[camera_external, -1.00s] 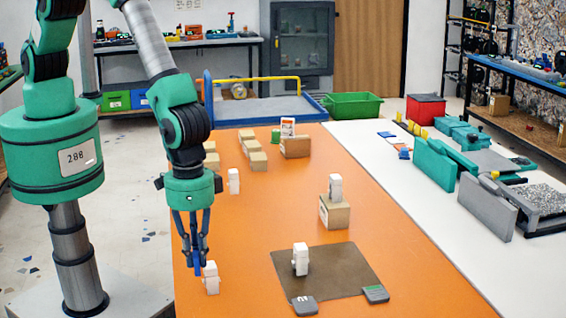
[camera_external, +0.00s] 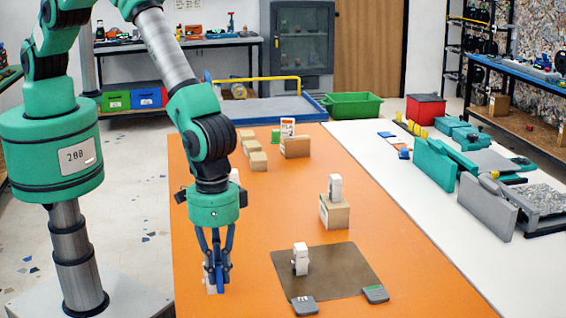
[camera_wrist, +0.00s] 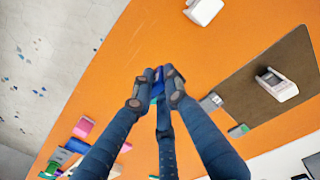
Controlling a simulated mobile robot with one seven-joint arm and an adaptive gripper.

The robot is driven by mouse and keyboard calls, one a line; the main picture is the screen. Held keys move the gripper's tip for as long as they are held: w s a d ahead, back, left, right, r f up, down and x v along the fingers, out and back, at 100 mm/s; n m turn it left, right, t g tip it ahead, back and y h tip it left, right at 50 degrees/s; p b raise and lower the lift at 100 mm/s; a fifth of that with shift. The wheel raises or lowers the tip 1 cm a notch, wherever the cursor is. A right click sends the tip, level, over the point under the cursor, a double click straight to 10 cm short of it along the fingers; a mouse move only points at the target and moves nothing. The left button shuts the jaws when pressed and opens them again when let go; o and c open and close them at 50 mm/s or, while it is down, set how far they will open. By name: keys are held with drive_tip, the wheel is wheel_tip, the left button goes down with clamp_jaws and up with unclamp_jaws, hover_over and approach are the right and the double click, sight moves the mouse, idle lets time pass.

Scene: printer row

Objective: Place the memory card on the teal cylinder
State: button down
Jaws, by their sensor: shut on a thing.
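My gripper (camera_external: 217,284) is shut on a small blue piece (camera_wrist: 159,80), which seems to be the memory card. It also shows as a blue strip between the fingers in the external view (camera_external: 219,277). The gripper points down over the orange table, left of the brown mat, in front of a white device (camera_wrist: 203,10) that it partly hides in the external view. A small green block or cylinder (camera_external: 275,136) stands at the far end of the table; I cannot tell if it is the teal cylinder. A bit of teal shows just below the blue piece in the wrist view.
The brown mat (camera_external: 335,270) carries a white device (camera_external: 300,259) and two grey pieces (camera_external: 303,305) (camera_external: 376,293) at its front edge. A cardboard box (camera_external: 334,211) with a white device stands behind. Pink (camera_wrist: 83,127) and green (camera_wrist: 62,155) items lie near the close edge.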

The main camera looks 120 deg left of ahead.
drive_tip(key=shift+w+d+f, duration=0.15)
drive_tip(key=shift+w+d, duration=0.15)
drive_tip(key=shift+w, duration=1.1)
drive_tip(key=shift+w+d+f, duration=0.15)
drive_tip(key=shift+w+d, duration=0.1)
drive_tip(key=shift+w, duration=1.2)
drive_tip(key=shift+w+d+f, duration=0.15)
drive_tip(key=shift+w+d, duration=0.15)
drive_tip(key=shift+w, duration=1.1)
drive_tip(key=shift+f, duration=0.1)
drive_tip(key=shift+f+p, duration=0.45)
drive_tip(key=shift+f, duration=1.15)
drive_tip(key=shift+f, duration=0.15)
drive_tip(key=c, duration=1.7)
unclamp_jaws()
drive_tip(key=shift+c, duration=0.2)
wheel_tip(320, 180, up, 12)
drive_tip(key=shift+s+a+b, duration=0.15)
drive_tip(key=shift+b, duration=0.3)
